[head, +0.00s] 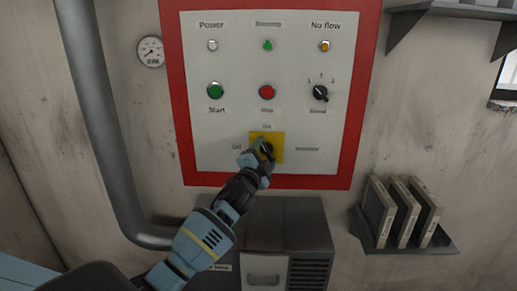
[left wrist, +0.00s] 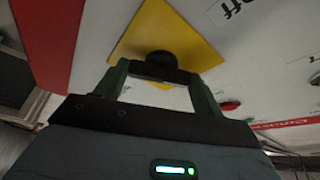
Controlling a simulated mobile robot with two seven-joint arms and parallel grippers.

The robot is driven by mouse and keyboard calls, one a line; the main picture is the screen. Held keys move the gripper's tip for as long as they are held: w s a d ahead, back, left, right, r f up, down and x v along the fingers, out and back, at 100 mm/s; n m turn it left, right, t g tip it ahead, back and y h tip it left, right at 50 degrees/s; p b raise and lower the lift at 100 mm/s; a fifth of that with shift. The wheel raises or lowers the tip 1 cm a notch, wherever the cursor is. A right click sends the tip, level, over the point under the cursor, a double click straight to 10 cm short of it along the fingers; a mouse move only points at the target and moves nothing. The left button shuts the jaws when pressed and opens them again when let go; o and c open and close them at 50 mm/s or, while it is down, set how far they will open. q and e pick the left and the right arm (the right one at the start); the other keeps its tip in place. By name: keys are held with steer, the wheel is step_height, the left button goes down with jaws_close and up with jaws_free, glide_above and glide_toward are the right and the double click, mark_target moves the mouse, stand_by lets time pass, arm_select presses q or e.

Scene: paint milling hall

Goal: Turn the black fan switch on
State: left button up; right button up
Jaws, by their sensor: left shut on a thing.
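The black fan switch (head: 267,149) sits on a yellow plate (head: 278,140) low on the white control panel (head: 230,60). A label reading On is above the plate and one that looks like Off is to its left. My left gripper (head: 262,148) is at the switch and covers much of it. In the left wrist view, the black switch (left wrist: 160,61) is between the two fingers of my left gripper (left wrist: 160,74), which is shut on it. Which label the switch points to is hard to tell. My right gripper is not in view.
Above are green Start (head: 216,91) and red (head: 267,91) buttons, a black selector knob (head: 320,93) and small lamps. A red frame (head: 362,80) borders the panel. A grey pipe (head: 92,100) runs at left, a dark cabinet (head: 300,225) below, a shelf with binders (head: 405,212) at right.

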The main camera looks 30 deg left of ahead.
arm_select(q)
steer(key=m, duration=0.2)
steer(key=shift+a+r+m+g+p, duration=0.1)
steer(key=shift+r+m+g+p, duration=0.2)
steer(key=shift+m+p, duration=0.1)
steer(key=shift+f+m+g+h, duration=0.15)
steer(key=shift+m+g+h, duration=0.35)
steer(key=shift+m, duration=0.7)
steer(key=o, duration=1)
steer(key=shift+s, duration=0.15)
steer(key=shift+s+f, duration=0.15)
steer(key=shift+s, duration=0.1)
steer(key=shift+s+d, duration=0.25)
steer(key=shift+s, duration=0.9)
steer(key=shift+s+d, duration=0.2)
steer(key=shift+s, duration=1)
steer(key=shift+s+d, duration=0.25)
steer(key=shift+s, duration=0.9)
